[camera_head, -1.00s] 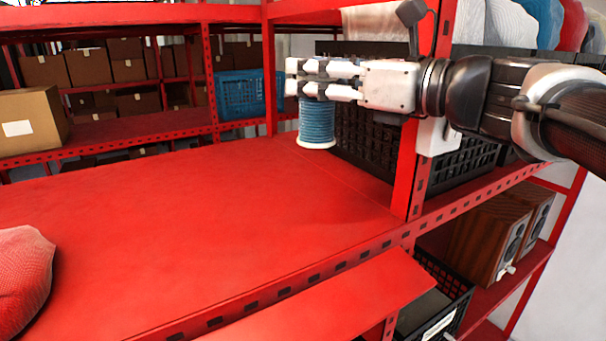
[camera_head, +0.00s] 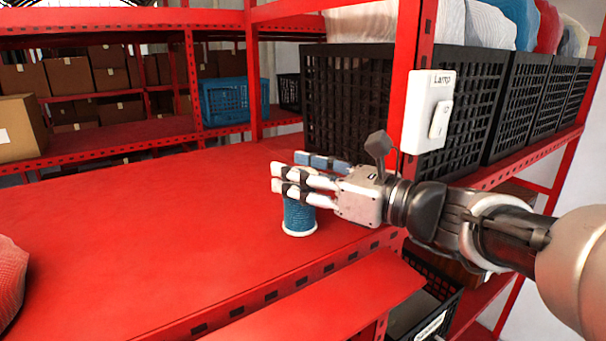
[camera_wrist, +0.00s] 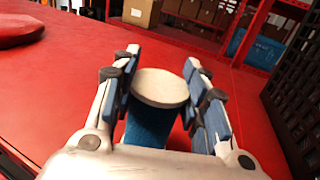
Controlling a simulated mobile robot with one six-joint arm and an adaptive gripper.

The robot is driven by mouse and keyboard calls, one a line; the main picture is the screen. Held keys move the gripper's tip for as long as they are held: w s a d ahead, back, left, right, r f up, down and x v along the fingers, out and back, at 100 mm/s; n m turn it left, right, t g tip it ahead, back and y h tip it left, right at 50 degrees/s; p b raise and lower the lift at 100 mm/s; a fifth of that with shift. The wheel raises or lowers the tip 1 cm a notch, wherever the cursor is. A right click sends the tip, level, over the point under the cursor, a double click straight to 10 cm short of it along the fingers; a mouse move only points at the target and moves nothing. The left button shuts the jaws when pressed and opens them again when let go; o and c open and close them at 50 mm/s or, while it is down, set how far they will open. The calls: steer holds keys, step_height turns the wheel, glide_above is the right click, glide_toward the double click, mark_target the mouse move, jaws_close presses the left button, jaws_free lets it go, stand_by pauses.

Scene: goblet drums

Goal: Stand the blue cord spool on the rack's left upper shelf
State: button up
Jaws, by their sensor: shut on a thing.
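The blue cord spool (camera_head: 299,215) has white end discs and is upright between the fingers of my gripper (camera_head: 304,182). In the head view its lower end is at the red upper shelf (camera_head: 150,240), near the right post; I cannot tell whether it touches. In the wrist view the spool's white top disc (camera_wrist: 161,88) sits between the blue finger pads of my gripper (camera_wrist: 160,100), which is shut on it. The fingers hide the spool's upper part in the head view.
Black crates (camera_head: 355,100) stand just behind and right of the spool. A red post with a white lamp switch (camera_head: 428,112) rises beside my arm. A red sack (camera_head: 10,280) lies at the far left. The shelf's middle is clear.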

steer(key=shift+f, duration=0.15)
steer(key=o, duration=1.1)
steer(key=shift+s+d+r, duration=0.1)
steer(key=shift+d+r, duration=0.1)
steer(key=b+v, duration=0.1)
steer(key=v, duration=1)
steer(key=shift+s+d, duration=0.2)
steer(key=shift+s, duration=0.05)
